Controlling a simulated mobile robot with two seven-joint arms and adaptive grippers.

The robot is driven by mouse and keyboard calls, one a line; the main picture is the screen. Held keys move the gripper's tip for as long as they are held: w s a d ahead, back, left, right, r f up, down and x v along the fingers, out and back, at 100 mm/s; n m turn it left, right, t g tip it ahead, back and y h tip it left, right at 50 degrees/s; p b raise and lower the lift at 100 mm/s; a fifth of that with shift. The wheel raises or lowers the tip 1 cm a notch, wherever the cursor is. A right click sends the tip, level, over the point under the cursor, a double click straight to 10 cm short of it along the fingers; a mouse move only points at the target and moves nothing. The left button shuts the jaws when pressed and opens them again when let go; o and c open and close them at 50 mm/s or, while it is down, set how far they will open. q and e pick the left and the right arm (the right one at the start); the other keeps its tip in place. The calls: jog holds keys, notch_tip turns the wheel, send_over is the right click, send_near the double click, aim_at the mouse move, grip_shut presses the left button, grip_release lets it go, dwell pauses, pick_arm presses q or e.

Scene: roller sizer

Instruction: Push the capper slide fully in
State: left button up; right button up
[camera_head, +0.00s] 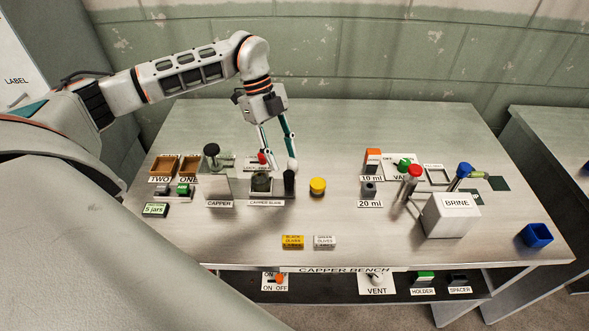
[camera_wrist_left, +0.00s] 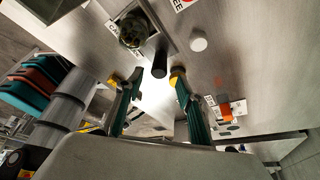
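The capper slide (camera_head: 264,191) sits on the bench behind its "CAPPER SLIDE" label, just right of the capper (camera_head: 213,162). A dark jar (camera_head: 261,182) stands on it, and a black upright handle (camera_head: 289,181) is at its right end. In the left wrist view the jar (camera_wrist_left: 133,32) shows at the top with the black handle (camera_wrist_left: 159,64) beside it. My left gripper (camera_head: 280,160) points down above and behind the handle. Its fingers are spread, and in the wrist view the handle appears between the fingertips (camera_wrist_left: 146,79); contact cannot be told. My right gripper is not in view.
A yellow round cap (camera_head: 318,186) stands just right of the handle. A red-topped control (camera_head: 262,158) is close behind the slide. The brine box (camera_head: 450,214) and blue bin (camera_head: 536,235) are farther right.

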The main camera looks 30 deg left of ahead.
aim_at(287, 172)
pick_arm(q)
jog(key=shift+x, duration=3.6)
jog(key=shift+d, duration=0.1)
grip_shut()
jog(key=shift+s, duration=0.1)
